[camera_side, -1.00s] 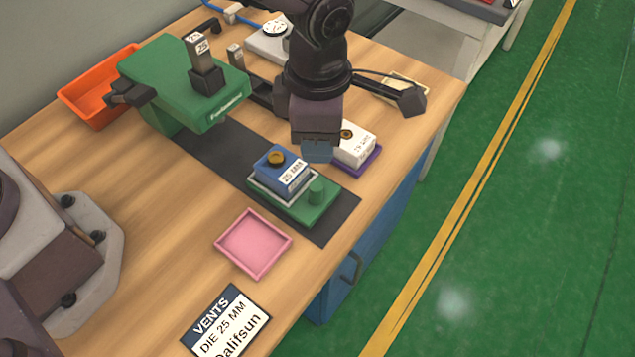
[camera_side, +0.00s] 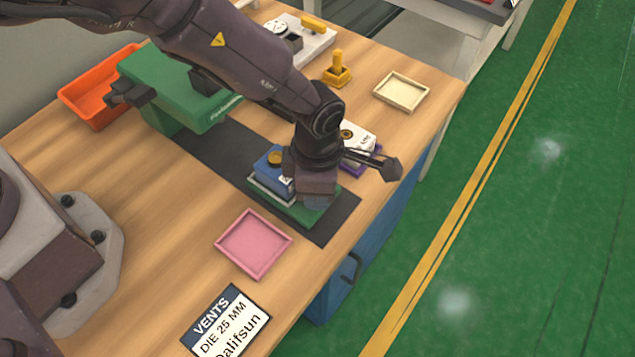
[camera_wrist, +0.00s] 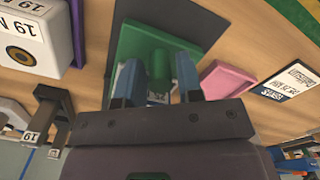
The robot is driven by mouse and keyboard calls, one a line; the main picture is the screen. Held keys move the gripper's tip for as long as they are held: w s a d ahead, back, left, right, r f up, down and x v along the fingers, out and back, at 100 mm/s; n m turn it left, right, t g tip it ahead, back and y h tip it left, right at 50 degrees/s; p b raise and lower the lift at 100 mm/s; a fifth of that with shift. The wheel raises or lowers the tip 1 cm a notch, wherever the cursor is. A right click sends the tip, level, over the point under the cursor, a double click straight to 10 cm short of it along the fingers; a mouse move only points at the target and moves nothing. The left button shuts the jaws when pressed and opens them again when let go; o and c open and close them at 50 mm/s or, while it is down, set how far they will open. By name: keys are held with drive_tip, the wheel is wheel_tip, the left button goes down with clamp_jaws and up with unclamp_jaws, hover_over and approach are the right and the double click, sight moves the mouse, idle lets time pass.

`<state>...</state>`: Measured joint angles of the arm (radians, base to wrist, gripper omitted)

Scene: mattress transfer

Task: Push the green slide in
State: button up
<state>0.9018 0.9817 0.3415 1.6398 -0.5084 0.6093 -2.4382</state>
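The green slide (camera_side: 297,214) lies on the dark strip in front of the green press (camera_side: 165,95), out from under it. It carries the blue die block (camera_side: 268,165) in a pale frame. My gripper (camera_side: 317,203) is down over the slide's front end and hides its knob in the side view. In the wrist view, the green plate (camera_wrist: 140,38) and the upright green knob (camera_wrist: 160,66) show. The knob stands between the two blue fingers of my gripper (camera_wrist: 158,80), which are apart with a gap on each side of it.
A white die on a purple tray (camera_side: 373,163) stands close behind my gripper. A pink tray (camera_side: 253,245) and a VENTS label card (camera_side: 228,322) lie in front. An orange bin (camera_side: 85,100), a yellow piece (camera_side: 337,72) and a cream tray (camera_side: 401,92) are farther back.

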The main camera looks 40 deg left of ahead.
sight(272, 157)
clamp_jaws()
drive_tip(key=a, duration=0.9)
drive_tip(key=shift+a, duration=0.2)
unclamp_jaws()
wheel_tip(272, 157, up, 13)
drive_tip(key=shift+o, duration=0.2)
